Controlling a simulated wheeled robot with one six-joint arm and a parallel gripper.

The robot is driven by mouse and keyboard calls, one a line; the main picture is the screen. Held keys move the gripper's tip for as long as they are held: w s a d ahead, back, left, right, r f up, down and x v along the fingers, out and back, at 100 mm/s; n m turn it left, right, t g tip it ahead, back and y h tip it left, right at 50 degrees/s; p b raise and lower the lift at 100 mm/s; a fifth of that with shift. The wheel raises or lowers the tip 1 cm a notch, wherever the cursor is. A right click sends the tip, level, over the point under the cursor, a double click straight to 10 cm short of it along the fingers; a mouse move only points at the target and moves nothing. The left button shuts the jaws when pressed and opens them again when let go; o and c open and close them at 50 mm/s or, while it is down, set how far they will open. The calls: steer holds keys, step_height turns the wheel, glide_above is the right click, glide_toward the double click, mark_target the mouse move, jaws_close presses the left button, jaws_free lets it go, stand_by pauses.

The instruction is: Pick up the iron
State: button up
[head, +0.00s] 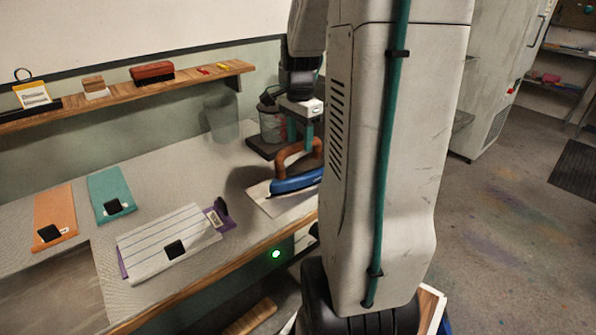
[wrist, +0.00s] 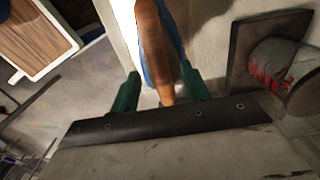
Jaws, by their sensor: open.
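The iron has a blue body (head: 297,183) and a brown-orange handle (head: 289,152). It rests on a pale flat pad (head: 265,203) near the front edge of the worktop, partly hidden by my arm. My gripper (head: 302,131) is open, just above the handle. In the wrist view, the handle (wrist: 153,50) runs between the two green fingers of my gripper (wrist: 161,86), with a gap on both sides. The blue body (wrist: 172,42) shows partly behind it.
A grey can (head: 273,128) on a dark tray stands behind the iron. A striped cloth (head: 165,235), an orange piece (head: 54,212) and a teal piece (head: 111,190) lie left on the worktop (head: 165,180). A wooden shelf (head: 120,95) runs along the wall. Open floor lies right.

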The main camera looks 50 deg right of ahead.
glide_above(301, 169)
steer(key=shift+f, duration=2.65)
steer(key=shift+f, duration=0.25)
jaws_close()
